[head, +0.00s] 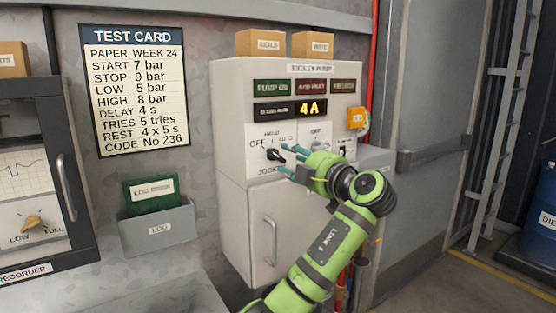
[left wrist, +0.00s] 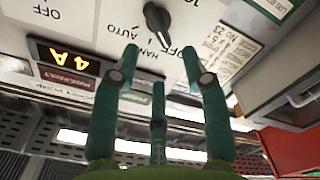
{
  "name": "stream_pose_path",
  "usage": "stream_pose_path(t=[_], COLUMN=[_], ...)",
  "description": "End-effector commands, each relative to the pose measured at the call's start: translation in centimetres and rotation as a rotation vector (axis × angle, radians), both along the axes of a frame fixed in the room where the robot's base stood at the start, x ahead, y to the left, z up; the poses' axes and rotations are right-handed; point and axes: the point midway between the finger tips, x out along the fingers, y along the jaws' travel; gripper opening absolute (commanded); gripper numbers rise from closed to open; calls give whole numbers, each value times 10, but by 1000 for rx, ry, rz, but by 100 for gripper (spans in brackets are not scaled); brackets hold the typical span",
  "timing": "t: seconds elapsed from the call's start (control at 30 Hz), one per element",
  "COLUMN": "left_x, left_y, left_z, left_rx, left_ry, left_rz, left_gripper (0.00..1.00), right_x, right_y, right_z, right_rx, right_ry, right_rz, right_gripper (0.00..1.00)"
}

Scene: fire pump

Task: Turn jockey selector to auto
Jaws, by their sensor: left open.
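The jockey selector (head: 273,154) is a black knob on a white plate of the grey jockey pump panel, with HAND, OFF and AUTO printed around it. In the left wrist view the knob (left wrist: 157,20) shows upside down, its grip slanted; I cannot tell which end is the pointer. My left gripper (head: 284,158), green with teal fingers, is just to the right of the knob in the head view. Its fingers (left wrist: 160,52) are spread and empty, with the knob beyond the tips, apparently apart from it. My right gripper is not in view.
The display (head: 310,108) reads 4A. A second switch plate (head: 314,134) and a third switch (head: 343,149) sit right of the selector. A yellow-orange box (head: 357,118) is on the panel's side. A test card (head: 134,90) and log holder (head: 158,230) are at left.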

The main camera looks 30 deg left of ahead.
Motion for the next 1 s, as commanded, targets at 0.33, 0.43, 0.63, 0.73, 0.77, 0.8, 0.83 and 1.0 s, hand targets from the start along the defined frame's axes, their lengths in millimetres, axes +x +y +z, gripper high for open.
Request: stream_pose_path(t=[0.33, 0.43, 0.63, 0.73, 0.77, 0.8, 0.83, 1.0], left_x=[20, 23, 26, 26, 26, 26, 26, 26], left_y=[48, 56, 62, 62, 62, 62, 61, 61], left_z=[3, 2, -1, -2, -2, -2, -2, -1], left_rx=[3, 2, 0, 0, 0, 0, 0, 0], left_ry=[9, 8, 7, 7, 7, 7, 7, 7], left_rz=[1, 0, -3, -3, -3, -3, -3, -3], left_gripper=[45, 45, 45, 45, 45, 41, 29, 0], right_x=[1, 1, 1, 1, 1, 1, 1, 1], right_y=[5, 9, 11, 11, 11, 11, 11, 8], right_z=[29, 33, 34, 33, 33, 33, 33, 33], right_rx=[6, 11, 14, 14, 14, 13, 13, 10], right_ry=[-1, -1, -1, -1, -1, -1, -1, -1], right_rz=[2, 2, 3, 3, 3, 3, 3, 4], right_gripper=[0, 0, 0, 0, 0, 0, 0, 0])
